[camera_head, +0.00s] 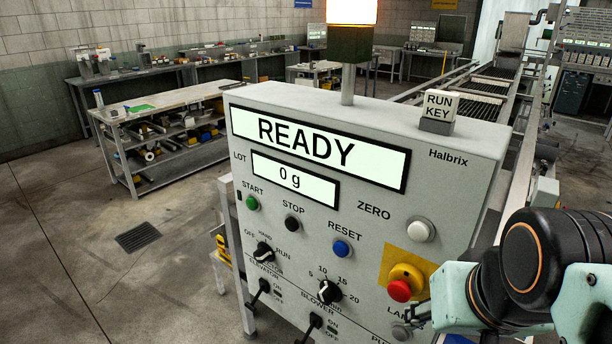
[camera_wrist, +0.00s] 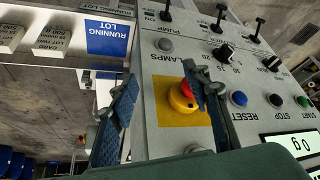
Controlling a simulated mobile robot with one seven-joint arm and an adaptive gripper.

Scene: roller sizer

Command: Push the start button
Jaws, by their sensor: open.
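The green START button (camera_head: 252,203) is at the left of the button row on the grey control panel (camera_head: 450,185), below the lot display. In the wrist view the START button (camera_wrist: 303,102) is at the far right. My gripper (camera_wrist: 165,90) is open and empty, its two fingers spread in the wrist view. One finger overlaps the red emergency stop knob (camera_wrist: 186,90) in that view; I cannot tell whether they touch. In the head view my gripper is at the panel's lower right, mostly hidden by my arm, well right of the START button.
The display (camera_head: 318,148) reads READY and the lot display (camera_head: 293,178) 0 g. Beside START are a black STOP button (camera_head: 292,224) and a blue RESET button (camera_head: 341,248). Knobs and levers fill the lower panel. A RUN KEY block (camera_head: 441,105) stands on top.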

